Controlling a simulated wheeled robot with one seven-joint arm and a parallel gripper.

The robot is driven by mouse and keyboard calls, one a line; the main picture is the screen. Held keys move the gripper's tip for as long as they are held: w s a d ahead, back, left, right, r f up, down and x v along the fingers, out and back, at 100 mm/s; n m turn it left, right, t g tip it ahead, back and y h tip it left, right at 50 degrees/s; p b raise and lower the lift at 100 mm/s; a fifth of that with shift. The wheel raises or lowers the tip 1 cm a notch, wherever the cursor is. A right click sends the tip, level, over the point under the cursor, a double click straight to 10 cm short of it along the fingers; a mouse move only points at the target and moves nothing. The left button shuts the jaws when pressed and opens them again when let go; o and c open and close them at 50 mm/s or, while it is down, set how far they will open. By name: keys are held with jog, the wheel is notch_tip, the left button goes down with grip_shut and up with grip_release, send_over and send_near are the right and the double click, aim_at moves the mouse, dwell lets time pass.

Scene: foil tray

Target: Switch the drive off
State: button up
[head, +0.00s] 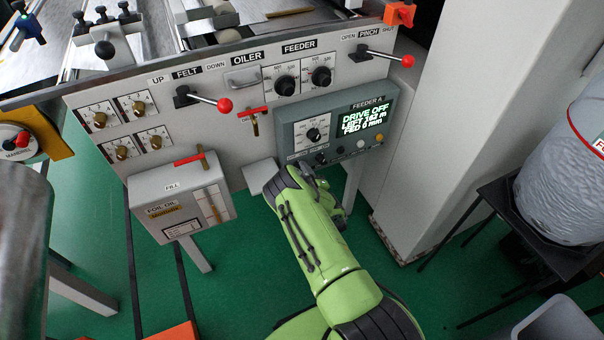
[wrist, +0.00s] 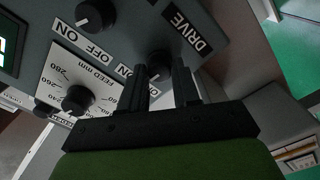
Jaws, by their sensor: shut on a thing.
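The feeder control box (head: 290,125) is grey, with a lit screen (head: 365,117) that reads DRIVE OFF, LEFT 163 m and FED 0 min. My gripper (head: 308,168) is at the box's lower left corner in the head view, where my arm partly hides the controls. In the wrist view my gripper (wrist: 161,75) has its two black fingers on either side of a black drive knob (wrist: 158,61), shut on it. The DRIVE label (wrist: 187,30) is beside this knob. The knob's exact pointer direction is hard to tell.
A second black switch knob (wrist: 90,15) and a feed dial (wrist: 76,99) sit close to my fingers. The foil oil unit (head: 180,205) is to the left, a white column (head: 450,100) to the right.

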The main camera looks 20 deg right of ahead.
jog(key=shift+f+n+b, duration=0.2)
jog(key=shift+n+b, duration=2)
jog(key=shift+n, duration=1.4)
jog(key=o, duration=1)
jog(key=shift+o, duration=0.2)
